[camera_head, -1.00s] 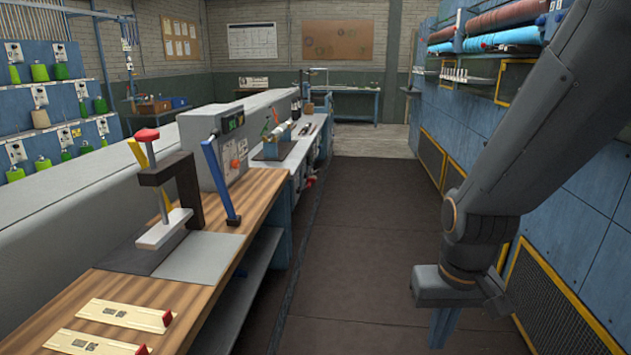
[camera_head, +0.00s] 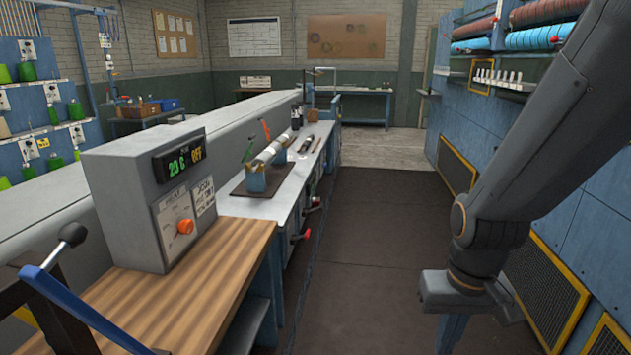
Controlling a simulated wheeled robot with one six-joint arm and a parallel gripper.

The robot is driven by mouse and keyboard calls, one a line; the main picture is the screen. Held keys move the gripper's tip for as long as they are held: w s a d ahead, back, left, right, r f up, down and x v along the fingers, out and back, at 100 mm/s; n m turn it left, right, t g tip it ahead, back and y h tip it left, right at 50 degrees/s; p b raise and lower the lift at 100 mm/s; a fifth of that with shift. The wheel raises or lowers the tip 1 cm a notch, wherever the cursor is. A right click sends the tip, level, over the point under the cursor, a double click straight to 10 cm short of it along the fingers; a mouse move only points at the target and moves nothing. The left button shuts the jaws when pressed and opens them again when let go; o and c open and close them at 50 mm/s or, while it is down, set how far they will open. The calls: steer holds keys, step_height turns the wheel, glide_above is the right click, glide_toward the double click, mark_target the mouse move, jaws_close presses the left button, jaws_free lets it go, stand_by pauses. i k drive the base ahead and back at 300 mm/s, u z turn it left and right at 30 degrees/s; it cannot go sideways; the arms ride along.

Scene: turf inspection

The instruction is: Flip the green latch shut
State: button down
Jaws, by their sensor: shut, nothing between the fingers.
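I cannot make out a green latch for certain. My arm hangs down on the right side, over the dark floor. My gripper (camera_head: 450,332) is at its lower end, shut and empty, partly cut by the bottom edge. It is apart from the benches, to the right of them.
A grey control box (camera_head: 150,195) with a green display and orange knob stands on the wooden bench (camera_head: 215,290). A blue lever (camera_head: 85,312) crosses the lower left. Red knobs (camera_head: 302,235) jut from the far bench's front. The dark aisle floor (camera_head: 375,230) is clear; blue panels line the right.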

mark_target(248, 152)
steer(key=i, duration=2.55)
steer(key=u, duration=0.2)
